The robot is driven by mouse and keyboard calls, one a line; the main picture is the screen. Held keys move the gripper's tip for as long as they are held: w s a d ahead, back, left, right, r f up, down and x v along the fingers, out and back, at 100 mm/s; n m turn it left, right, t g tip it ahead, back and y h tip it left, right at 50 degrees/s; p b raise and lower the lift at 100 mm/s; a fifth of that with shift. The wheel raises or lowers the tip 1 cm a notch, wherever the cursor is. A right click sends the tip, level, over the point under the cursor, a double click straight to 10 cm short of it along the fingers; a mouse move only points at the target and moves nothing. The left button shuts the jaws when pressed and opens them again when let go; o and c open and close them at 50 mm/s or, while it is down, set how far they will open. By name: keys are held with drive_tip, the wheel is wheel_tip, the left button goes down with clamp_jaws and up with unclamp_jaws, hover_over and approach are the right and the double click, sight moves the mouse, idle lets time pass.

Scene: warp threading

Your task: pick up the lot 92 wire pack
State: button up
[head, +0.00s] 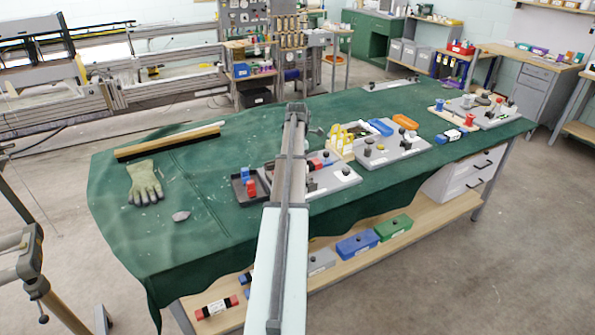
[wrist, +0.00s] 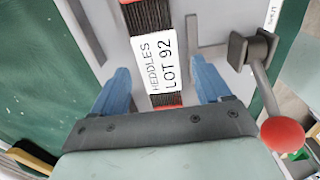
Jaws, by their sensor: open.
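The lot 92 pack (wrist: 165,62) shows in the wrist view as a dark bundle of wires with red bands and a white label reading "HEDDLES LOT 92". It lies on a light grey fixture plate (wrist: 212,18). My gripper (wrist: 160,75) is open, with one blue finger on each side of the pack. Gaps show between both fingers and the pack, and whether the fingertips reach down beside it I cannot tell. In the head view my arm hides the gripper and part of the grey fixture (head: 335,181) on the green-covered table.
A lever with a red knob (wrist: 283,135) stands close to the right finger in the wrist view. In the head view a dark tray (head: 240,191) with blue and red pieces lies left of my arm. A glove (head: 145,184) lies farther left, and more fixtures (head: 393,145) stand right.

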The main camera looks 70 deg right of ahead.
drive_tip(key=shift+f, duration=0.5)
clamp_jaws()
idle(0.3)
drive_tip(key=shift+r, duration=0.15)
